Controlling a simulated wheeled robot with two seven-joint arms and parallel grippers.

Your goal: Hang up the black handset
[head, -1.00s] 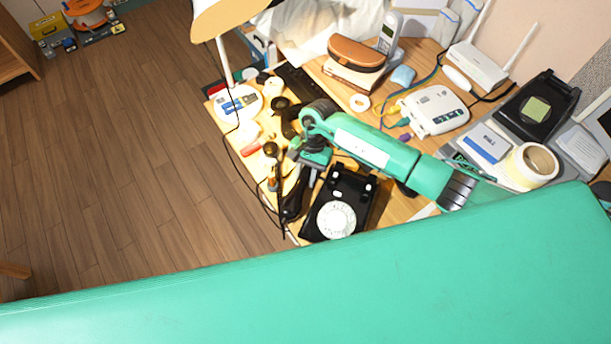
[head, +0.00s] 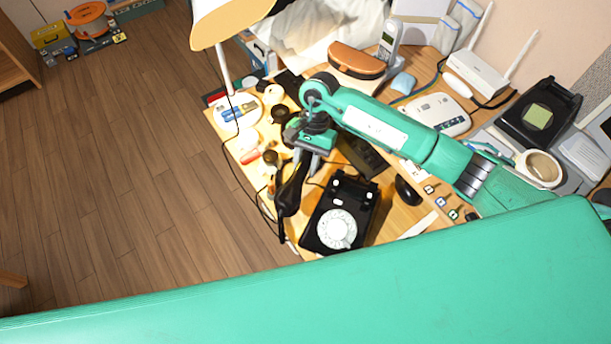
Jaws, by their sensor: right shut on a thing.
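The black dial phone (head: 358,205), with a white dial, sits on the table near its front edge. Its top cradle is bare. My right gripper (head: 300,170) is just up and left of the phone, pointing down. It is shut on the black handset (head: 289,194), which hangs lengthwise at the phone's left side, apart from the cradle. The fingertips are partly hidden by the gripper body and blend with the dark handset. How high the handset is above the table is hard to tell. My left gripper is not in view.
A black mouse (head: 407,191) lies right of the phone. Behind are a white box-like device (head: 437,114), a brown case (head: 356,61) and a router (head: 476,72). A lamp (head: 228,22) and small clutter stand left. A thin cord hangs past the table's left edge.

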